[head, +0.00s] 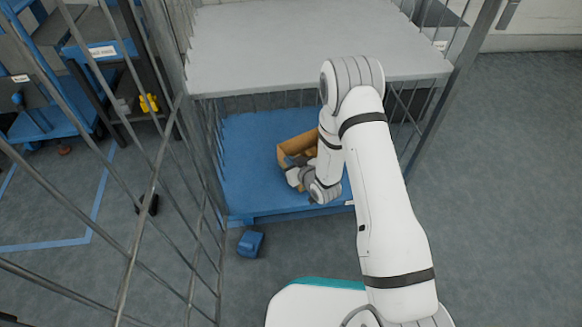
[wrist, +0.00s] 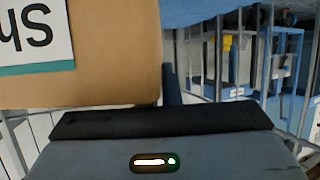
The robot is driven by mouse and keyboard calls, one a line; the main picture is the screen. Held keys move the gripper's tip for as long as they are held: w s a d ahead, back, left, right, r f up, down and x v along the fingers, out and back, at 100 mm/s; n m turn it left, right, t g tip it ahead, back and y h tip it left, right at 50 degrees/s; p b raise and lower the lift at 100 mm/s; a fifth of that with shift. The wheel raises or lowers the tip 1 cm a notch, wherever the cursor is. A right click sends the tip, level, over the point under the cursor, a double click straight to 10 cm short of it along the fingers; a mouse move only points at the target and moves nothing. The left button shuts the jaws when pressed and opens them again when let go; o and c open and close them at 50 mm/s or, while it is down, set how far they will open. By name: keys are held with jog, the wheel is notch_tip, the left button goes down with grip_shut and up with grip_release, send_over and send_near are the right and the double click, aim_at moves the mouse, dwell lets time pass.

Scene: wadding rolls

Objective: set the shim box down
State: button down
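The shim box (head: 289,150) is a tan, open-topped box at the front middle of the trolley's blue lower deck (head: 250,185). My gripper (head: 294,175) is at its near side and appears shut on it. My wrist partly hides the box in the head view. In the wrist view the box (wrist: 110,75) fills the upper left, close against my gripper, with an upside-down white and teal label. One dark finger (wrist: 169,88) shows at its edge; the other is hidden. I cannot tell whether the box's base touches the deck.
A grey upper shelf (head: 300,40) overhangs the deck, with wire mesh sides (head: 205,150) around it. Blue racks (head: 50,90) stand at the left. The floor at right is clear.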

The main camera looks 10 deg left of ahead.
jog(key=shift+f, duration=0.85)
jog(key=c, duration=1.6)
grip_release()
